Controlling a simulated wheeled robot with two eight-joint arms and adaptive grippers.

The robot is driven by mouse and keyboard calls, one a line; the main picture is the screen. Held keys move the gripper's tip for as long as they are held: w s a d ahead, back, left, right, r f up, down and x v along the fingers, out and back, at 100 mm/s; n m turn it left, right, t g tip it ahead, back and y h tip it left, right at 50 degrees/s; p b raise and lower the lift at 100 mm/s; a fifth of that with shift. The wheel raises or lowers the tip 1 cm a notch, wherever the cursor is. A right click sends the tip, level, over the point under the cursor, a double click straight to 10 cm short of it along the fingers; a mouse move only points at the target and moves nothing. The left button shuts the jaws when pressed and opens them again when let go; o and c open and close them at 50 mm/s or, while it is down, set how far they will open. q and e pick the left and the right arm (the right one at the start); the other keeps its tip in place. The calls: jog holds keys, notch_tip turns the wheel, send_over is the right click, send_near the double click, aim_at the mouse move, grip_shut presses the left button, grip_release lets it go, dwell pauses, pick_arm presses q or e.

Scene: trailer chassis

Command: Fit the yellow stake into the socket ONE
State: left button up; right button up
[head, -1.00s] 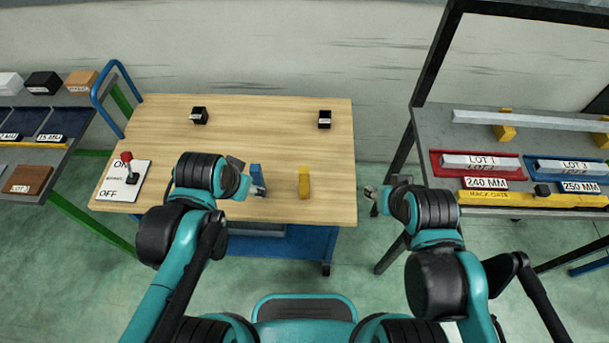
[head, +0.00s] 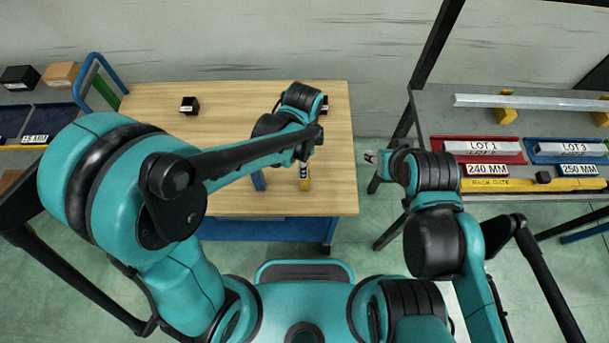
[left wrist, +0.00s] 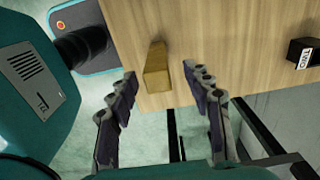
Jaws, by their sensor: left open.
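The yellow stake (head: 304,184) stands near the front right of the wooden table, its upper part hidden by my left gripper (head: 303,168). In the left wrist view the yellow stake (left wrist: 156,68) lies ahead between the spread, open fingers (left wrist: 160,76); I see no contact. Two black socket blocks stand at the back: the left block (head: 189,105), whose label is too small to read, and the right block (head: 325,103), mostly behind my left arm. In the left wrist view a black block (left wrist: 303,54) reads TWO. My right gripper (head: 370,157) is right of the table; its jaws are unclear.
A blue stake (head: 258,181) stands left of the yellow one, partly behind my left arm.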

pick_arm(q)
notch_tip(320, 180, down, 4)
jog(key=shift+s+d+f+b, duration=0.1)
jog(key=shift+s+d+b, duration=0.05)
jog(key=shift+b, duration=0.55)
grip_shut()
pick_arm(e)
jog(key=shift+f, duration=0.8)
